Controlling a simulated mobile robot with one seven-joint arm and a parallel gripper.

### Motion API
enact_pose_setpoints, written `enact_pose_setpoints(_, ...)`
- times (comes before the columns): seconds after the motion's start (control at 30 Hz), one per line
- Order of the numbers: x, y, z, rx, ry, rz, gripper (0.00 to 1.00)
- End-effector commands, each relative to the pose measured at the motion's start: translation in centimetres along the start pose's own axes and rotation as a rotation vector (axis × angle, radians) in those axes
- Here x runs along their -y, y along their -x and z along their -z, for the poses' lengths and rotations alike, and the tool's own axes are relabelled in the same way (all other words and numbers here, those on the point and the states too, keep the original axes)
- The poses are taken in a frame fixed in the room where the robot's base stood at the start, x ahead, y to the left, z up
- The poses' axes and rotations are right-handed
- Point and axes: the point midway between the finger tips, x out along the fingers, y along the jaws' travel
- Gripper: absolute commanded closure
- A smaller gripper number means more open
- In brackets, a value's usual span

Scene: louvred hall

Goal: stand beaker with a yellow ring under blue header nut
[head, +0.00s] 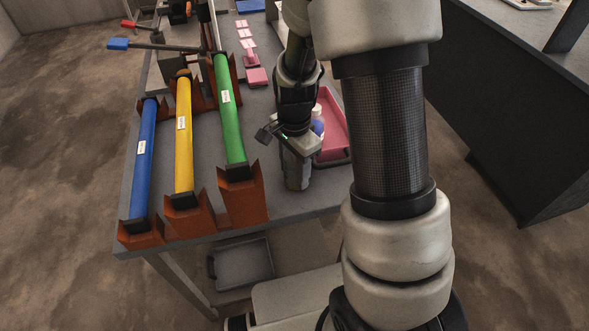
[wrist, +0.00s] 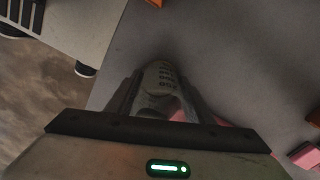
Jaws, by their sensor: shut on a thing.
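My gripper (head: 299,155) is shut on a grey, cylindrical beaker (head: 297,177) near the front of the table. In the wrist view the beaker (wrist: 160,75) sits between both fingers, with dark marks on its side. I see no yellow ring on it in either view; whether its base touches the table is unclear. That nut is left of my gripper, past the yellow and green pipes.
The yellow pipe (head: 184,135) and green pipe (head: 229,115) rest on orange-brown brackets (head: 243,200). A pink tray (head: 332,115) and a white-and-blue bottle (head: 317,122) are just right of my gripper. A grey tray (head: 243,264) lies below the table. Bare tabletop (head: 285,205) lies around the beaker.

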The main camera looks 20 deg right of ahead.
Motion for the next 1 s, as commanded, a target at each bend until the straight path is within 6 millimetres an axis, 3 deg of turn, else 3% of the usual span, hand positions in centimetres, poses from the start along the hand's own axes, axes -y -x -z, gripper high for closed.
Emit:
enact_pose_setpoints(0.3,0.1,-0.3,0.0,-0.001,0.0,0.002,0.74)
enact_pose_setpoints(0.33,0.1,-0.3,0.0,-0.001,0.0,0.002,0.51)
enact_pose_setpoints(0.43,0.1,-0.2,0.0,-0.001,0.0,0.002,0.34)
enact_pose_setpoints(0.77,0.1,0.1,0.0,-0.001,0.0,0.002,0.34)
enact_pose_setpoints(0.87,0.1,0.9,0.0,-0.001,0.0,0.004,0.34)
enact_pose_setpoints(1.0,0.2,3.6,0.1,-0.002,0.0,0.008,0.34)
